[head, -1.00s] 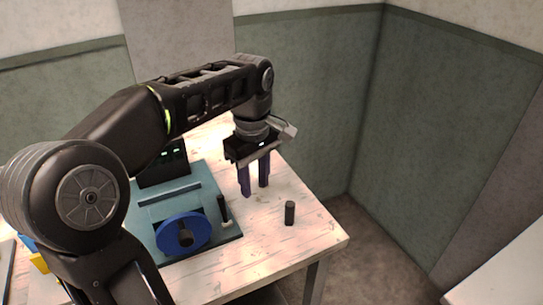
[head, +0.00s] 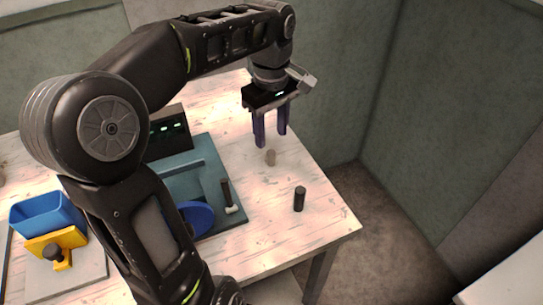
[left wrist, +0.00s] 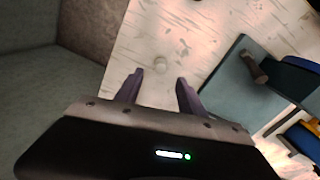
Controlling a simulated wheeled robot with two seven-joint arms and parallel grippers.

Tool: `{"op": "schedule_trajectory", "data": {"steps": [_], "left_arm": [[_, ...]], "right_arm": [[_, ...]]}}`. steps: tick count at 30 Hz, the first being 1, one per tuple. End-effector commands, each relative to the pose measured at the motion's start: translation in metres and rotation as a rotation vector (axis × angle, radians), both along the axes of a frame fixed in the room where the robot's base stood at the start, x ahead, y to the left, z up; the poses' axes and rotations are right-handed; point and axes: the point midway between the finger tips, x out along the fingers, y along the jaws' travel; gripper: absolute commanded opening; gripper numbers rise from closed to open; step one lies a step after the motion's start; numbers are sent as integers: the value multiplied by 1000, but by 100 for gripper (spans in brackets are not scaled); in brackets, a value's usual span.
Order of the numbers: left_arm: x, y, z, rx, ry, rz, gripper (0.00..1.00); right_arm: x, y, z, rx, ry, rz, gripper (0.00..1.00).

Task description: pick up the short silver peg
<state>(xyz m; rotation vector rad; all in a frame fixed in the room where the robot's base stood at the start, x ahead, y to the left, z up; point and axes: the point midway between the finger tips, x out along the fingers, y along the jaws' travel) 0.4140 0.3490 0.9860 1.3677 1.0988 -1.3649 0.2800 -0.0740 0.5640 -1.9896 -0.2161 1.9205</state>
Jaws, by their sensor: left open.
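My right gripper does not show.
A dark peg (head: 299,199) stands nearer the table's right edge. A teal fixture (head: 215,160) with a blue disc (head: 194,219) and an upright dark handle (head: 226,192) is left of the silver peg. A blue bin (head: 48,214) and a yellow block (head: 58,245) are far left.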

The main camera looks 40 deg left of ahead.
Motion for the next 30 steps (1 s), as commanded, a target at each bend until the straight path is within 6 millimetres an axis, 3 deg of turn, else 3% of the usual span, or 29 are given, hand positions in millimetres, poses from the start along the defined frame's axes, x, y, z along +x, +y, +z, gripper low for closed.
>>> {"op": "schedule_trajectory", "data": {"steps": [4, 16, 25, 30], "left_arm": [[-1, 0, -16, -1, 2, 0, 47], [-1, 0, -23, -1, 2, 0, 47], [-1, 0, -63, -2, 5, 1, 47], [-1, 0, -70, -1, 1, 0, 47]], "right_arm": [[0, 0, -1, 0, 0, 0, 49], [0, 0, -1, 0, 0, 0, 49], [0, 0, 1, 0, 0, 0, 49], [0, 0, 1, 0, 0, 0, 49]]}}
